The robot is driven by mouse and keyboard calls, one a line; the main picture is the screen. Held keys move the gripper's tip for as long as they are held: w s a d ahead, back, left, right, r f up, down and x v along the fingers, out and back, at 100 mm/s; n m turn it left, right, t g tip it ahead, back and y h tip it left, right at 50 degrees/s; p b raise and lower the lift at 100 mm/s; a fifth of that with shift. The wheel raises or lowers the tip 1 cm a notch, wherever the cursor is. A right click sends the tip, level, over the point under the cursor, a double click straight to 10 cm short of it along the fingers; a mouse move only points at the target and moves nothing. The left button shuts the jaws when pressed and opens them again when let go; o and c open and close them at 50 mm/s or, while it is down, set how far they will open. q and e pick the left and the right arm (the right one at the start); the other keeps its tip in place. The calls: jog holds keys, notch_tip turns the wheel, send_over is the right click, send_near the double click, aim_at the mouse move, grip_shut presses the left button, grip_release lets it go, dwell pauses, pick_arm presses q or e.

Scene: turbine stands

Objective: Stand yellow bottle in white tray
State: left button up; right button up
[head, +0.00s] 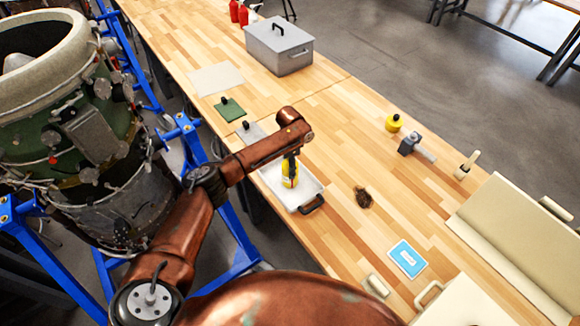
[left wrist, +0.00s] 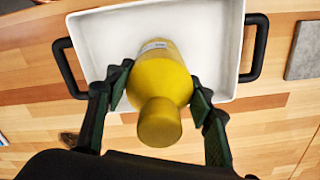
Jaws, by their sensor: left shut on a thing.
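The yellow bottle (head: 289,174) stands upright within the outline of the white tray (head: 309,187). My left gripper (head: 290,158) comes from above and is shut on the bottle. In the left wrist view, the dark fingers (left wrist: 160,88) press on both sides of the bottle (left wrist: 162,72), with its yellow cap towards the camera. The tray (left wrist: 102,38) lies beyond the bottle, with a black handle at each end. I cannot tell whether the bottle's base touches the tray floor. My right gripper is not in view.
Right of the tray are a dark brown brush-like item (head: 363,197), a blue card (head: 407,258) and a yellow round container (head: 393,123). A green pad (head: 229,109) and a grey metal box (head: 279,47) are farther back.

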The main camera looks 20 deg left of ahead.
pick_arm(q)
jog(key=shift+f, duration=0.25)
jog(key=o, duration=1.8)
jog(key=shift+o, duration=0.7)
notch_tip(320, 180, up, 7)
jog(key=p, duration=0.7)
